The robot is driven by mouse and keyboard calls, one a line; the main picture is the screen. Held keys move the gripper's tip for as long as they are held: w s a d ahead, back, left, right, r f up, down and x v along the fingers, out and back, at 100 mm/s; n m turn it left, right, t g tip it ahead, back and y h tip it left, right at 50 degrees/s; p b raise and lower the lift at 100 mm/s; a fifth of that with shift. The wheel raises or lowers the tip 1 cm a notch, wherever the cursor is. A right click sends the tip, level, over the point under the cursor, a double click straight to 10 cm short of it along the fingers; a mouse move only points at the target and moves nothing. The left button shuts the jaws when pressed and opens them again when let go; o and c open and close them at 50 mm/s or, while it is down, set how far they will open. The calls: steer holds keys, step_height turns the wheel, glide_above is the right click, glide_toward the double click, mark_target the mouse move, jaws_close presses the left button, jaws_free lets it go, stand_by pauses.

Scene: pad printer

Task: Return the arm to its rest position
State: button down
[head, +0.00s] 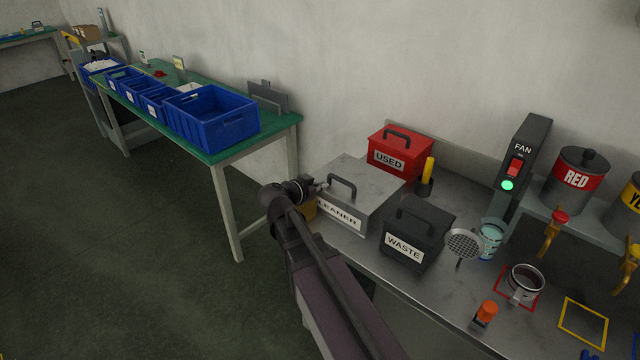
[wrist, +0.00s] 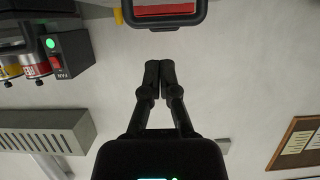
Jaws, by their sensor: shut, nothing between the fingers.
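My gripper (head: 318,186) is at the left side of the grey box labelled CLEANER (head: 372,208), close to the dark handle on its lid. Its fingers are together with nothing between them, as the wrist view (wrist: 158,66) also shows. I cannot tell in the head view whether the fingertips touch the handle. In the wrist view, a dark rounded frame with red inside it (wrist: 165,20) lies beyond the fingertips, apart from them in the picture. My arm reaches up from the bottom of the head view and hides part of the bench's front edge.
Beside the CLEANER box stand the red USED box (head: 412,147) and the black WASTE box (head: 416,228). The FAN switch (head: 515,167) shows a green light. A strainer (head: 464,244), cups and ink cans crowd the right. A green table (head: 285,122) holds blue bins; floor is clear at left.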

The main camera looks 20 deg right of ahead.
steer(key=s+a+f+n+g+y+p, duration=0.2)
steer(key=s+a+f+n+g+y, duration=0.1)
steer(key=s+n+y, duration=0.3)
steer(key=s+a+f+n+g+y+p, duration=0.2)
steer(key=s+a+f+n+g+y, duration=0.1)
steer(key=s, duration=0.8)
steer(key=shift+a+f+n+g+y, duration=0.2)
steer(key=shift+f+n+g+y, duration=0.4)
steer(key=shift+f+n+y, duration=0.7)
steer(key=shift+r, duration=0.2)
